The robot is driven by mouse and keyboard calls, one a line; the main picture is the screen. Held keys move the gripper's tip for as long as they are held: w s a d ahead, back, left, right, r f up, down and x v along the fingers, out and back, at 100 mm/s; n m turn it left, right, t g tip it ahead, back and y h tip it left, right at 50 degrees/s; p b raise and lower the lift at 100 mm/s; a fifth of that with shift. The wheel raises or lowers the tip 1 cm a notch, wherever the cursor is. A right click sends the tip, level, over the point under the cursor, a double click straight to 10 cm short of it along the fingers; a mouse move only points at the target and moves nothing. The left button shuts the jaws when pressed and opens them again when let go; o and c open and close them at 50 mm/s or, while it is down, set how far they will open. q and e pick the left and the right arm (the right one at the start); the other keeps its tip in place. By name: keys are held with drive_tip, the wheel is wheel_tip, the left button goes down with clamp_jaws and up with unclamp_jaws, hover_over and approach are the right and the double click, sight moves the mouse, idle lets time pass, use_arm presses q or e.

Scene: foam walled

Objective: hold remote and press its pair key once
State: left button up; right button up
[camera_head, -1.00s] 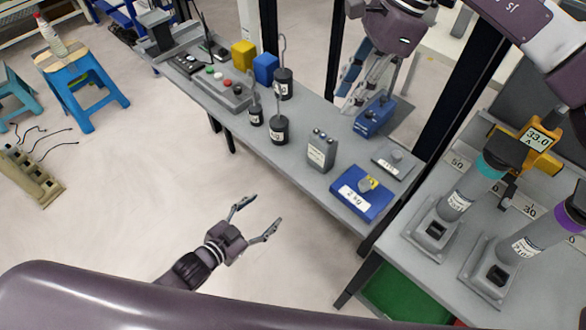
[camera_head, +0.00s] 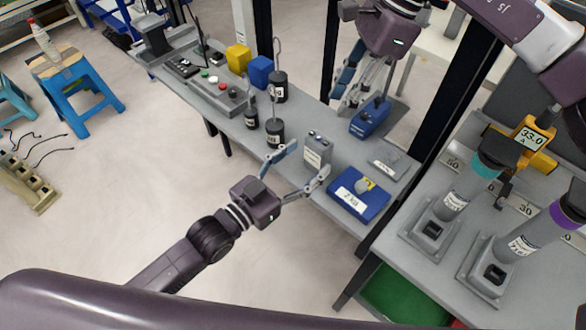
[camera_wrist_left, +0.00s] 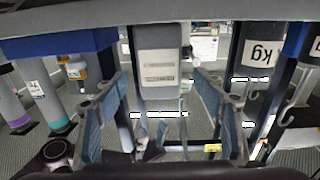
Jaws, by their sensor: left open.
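A small upright grey box (camera_head: 317,150) with small knobs or keys on top and a pale label stands near the table's front edge. It may be the remote; no key marking is readable. My left gripper (camera_head: 308,163) is open at its near side, one fingertip to each side of it. In the left wrist view the box (camera_wrist_left: 160,68) shows between the two spread fingers, with no clear contact. My right gripper (camera_head: 361,105) points down over or beside a blue device (camera_head: 370,119); whether it touches or holds it is unclear.
A grey button panel (camera_head: 220,92) lies farther left.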

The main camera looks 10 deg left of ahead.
sight(313, 155)
use_arm(q)
drive_tip(key=shift+x, duration=1.55)
drive_tip(key=c, duration=1.3)
drive_tip(key=shift+c, duration=0.2)
use_arm(e)
clamp_jaws()
